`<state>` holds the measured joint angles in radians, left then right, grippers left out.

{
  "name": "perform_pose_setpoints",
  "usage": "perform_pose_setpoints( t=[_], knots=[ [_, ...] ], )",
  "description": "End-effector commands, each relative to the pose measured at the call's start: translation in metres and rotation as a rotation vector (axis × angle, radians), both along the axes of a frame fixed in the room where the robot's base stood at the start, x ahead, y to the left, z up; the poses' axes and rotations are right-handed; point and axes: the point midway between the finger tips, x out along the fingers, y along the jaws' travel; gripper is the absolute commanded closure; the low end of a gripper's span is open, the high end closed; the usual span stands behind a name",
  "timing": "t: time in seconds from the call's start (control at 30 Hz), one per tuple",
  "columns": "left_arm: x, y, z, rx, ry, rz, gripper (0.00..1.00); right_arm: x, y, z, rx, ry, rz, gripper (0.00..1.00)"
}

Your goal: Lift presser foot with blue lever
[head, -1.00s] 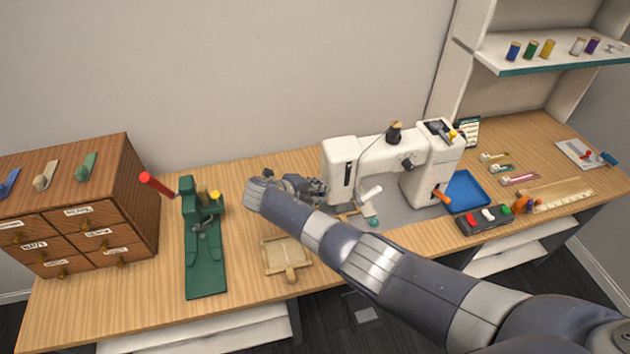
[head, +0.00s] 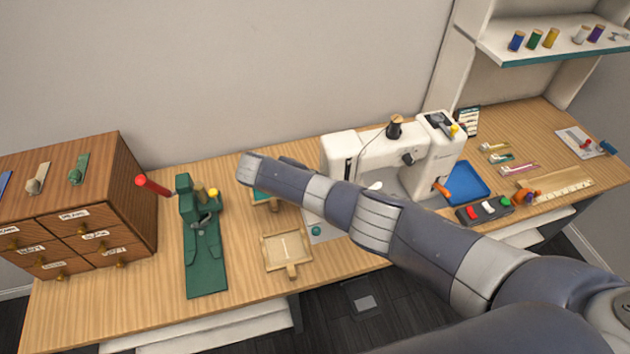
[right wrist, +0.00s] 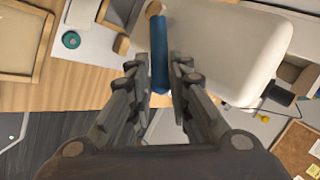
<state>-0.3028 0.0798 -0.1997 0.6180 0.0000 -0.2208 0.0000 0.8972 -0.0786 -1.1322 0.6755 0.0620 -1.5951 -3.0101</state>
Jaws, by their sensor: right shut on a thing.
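The white sewing machine (head: 345,145) stands on the table in the head view, its needle side and lower part covered by my right arm. The blue lever (right wrist: 159,50) shows in the right wrist view beside the machine's rounded white body (right wrist: 235,50), with a tan tip at its far end. My right gripper (right wrist: 157,66) has its fingers on both sides of the lever and is shut on it. In the head view that gripper is hidden behind my arm. The presser foot cannot be made out. My left gripper is not in view.
A green press (head: 204,245) with a red handle and a wooden drawer cabinet (head: 75,210) stand to the left. A wooden frame (head: 287,252) lies in front of the machine. A blue tray (head: 467,183) and a button box (head: 482,211) lie right.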

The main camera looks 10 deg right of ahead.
Motion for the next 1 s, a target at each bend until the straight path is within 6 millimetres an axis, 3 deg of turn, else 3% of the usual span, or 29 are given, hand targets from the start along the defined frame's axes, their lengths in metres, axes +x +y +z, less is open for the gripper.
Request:
perform_pose_setpoints(
  t=[0.17,0.2,0.3,1.0],
  knots=[
    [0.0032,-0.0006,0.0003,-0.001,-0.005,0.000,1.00,0.0001,-0.0001,0.0001,0.000,0.000,0.000,1.00],
    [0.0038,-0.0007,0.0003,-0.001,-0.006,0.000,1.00,0.0001,-0.0001,0.0003,0.000,0.000,0.000,0.80],
    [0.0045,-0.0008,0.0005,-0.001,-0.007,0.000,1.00,0.0004,0.0000,0.0006,-0.001,-0.001,-0.001,0.64],
    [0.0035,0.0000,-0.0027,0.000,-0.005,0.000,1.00,0.0045,0.0000,-0.0041,0.003,-0.043,-0.001,0.64]
  ],
)
